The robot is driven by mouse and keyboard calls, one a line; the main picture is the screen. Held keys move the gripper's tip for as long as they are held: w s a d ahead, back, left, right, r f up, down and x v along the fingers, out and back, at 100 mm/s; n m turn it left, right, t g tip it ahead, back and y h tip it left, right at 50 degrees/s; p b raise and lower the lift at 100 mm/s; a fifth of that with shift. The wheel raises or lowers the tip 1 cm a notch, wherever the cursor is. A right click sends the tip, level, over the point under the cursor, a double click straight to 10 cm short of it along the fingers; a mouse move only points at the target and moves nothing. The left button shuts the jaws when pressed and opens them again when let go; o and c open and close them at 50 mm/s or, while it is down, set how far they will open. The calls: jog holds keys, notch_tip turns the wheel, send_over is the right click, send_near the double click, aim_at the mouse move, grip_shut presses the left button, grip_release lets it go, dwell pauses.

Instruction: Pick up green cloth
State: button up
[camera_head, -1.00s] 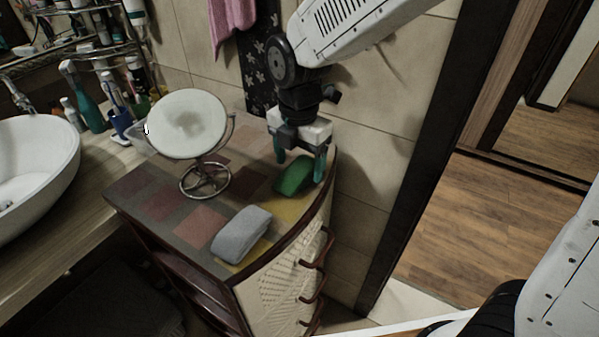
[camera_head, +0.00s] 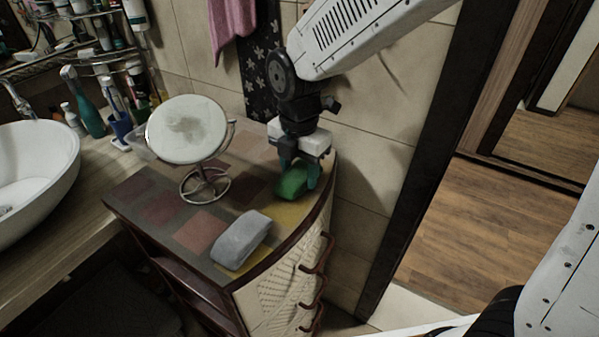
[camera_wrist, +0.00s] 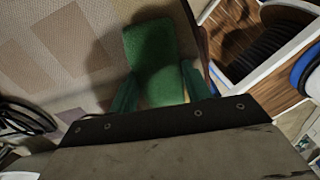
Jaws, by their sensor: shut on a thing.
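The green cloth (camera_head: 291,183) is a folded bundle at the back right of the patterned cabinet top, near its curved edge. My gripper (camera_head: 300,180) is over it, pointing down, with its fingers closed on the cloth's sides. In the wrist view the green cloth (camera_wrist: 154,62) lies between the two green fingertips of my gripper (camera_wrist: 160,88), with its far end reaching out past them. The cloth appears to be at the cabinet top; I cannot tell whether it is lifted clear of it.
A grey folded cloth (camera_head: 241,240) lies nearer on the cabinet top (camera_head: 160,207). A round mirror on a metal stand (camera_head: 187,130) stands to the left of my gripper. A white basin (camera_head: 35,165) and bottles (camera_head: 88,115) are further left. A tiled wall is close behind.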

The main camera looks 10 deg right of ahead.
aim_at(299, 171)
jog(key=shift+r, duration=0.45)
notch_tip(299, 171, up, 2)
jog(key=shift+r, duration=0.2)
jog(key=s+a+r, duration=0.1)
jog(key=s+a, duration=0.1)
jog(key=s, duration=1.4)
jog(key=shift+a+r, duration=0.15)
jog(key=shift+o, duration=0.8)
jog(key=shift+c, duration=0.4)
